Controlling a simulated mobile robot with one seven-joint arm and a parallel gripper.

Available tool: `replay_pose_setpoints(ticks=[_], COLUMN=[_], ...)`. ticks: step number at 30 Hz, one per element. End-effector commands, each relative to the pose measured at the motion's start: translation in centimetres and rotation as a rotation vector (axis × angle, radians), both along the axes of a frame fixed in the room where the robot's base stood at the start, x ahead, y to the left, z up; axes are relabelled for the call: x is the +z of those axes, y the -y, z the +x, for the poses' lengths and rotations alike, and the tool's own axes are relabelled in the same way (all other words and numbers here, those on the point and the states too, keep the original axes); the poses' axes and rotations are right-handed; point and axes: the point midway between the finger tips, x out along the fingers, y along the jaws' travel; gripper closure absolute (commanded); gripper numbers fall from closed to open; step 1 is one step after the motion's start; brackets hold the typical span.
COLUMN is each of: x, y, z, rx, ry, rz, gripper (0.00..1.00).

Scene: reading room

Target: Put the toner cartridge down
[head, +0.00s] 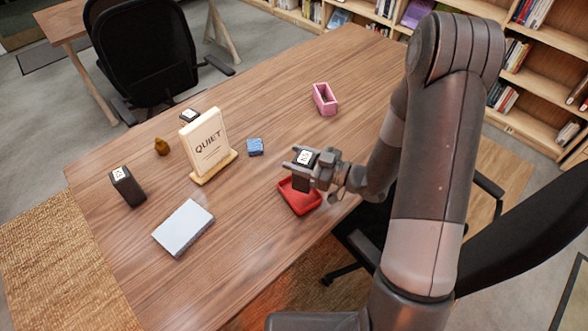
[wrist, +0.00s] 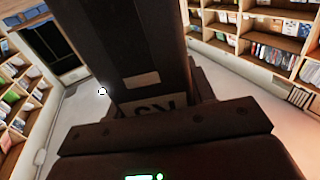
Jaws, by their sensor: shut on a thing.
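My gripper (head: 306,167) is shut on a dark, box-shaped toner cartridge (head: 301,179) with a white label on its top. The cartridge is upright, over the red tray (head: 304,209) near the table's right edge. I cannot tell whether its bottom touches the tray floor. In the wrist view the cartridge (wrist: 145,45) shows as a large dark block between the jaws. Two similar dark boxes with white labels are on the table: one at the left (head: 128,188), the other (head: 188,116) mostly hidden behind the sign.
A "QUIET" sign (head: 206,142), a blue block (head: 255,147), a brown pear-like object (head: 161,147), a pale book (head: 184,228) and a pink open container (head: 324,99) stand on the wooden table (head: 250,220). Black chairs flank it. The table's middle and far end have free room.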

Motion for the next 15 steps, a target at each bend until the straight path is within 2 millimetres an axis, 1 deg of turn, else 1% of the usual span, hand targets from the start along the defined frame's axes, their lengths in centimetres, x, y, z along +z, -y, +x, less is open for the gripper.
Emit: replay_pose_setpoints(ticks=[1, 4, 8, 12, 15], x=[-0.4, -0.7, -1.6, -3.4, -4.3], y=[-0.6, -1.1, -1.2, -1.2, -1.2], z=[0.1, 0.2, 0.2, 0.3, 0.3], rx=[0.002, 0.000, 0.000, -0.001, -0.001], ry=[-0.001, -0.001, -0.003, -0.003, -0.002], rz=[0.000, 0.000, 0.000, -0.001, 0.001], gripper=[0.83, 0.83, 0.83, 0.83, 0.83])
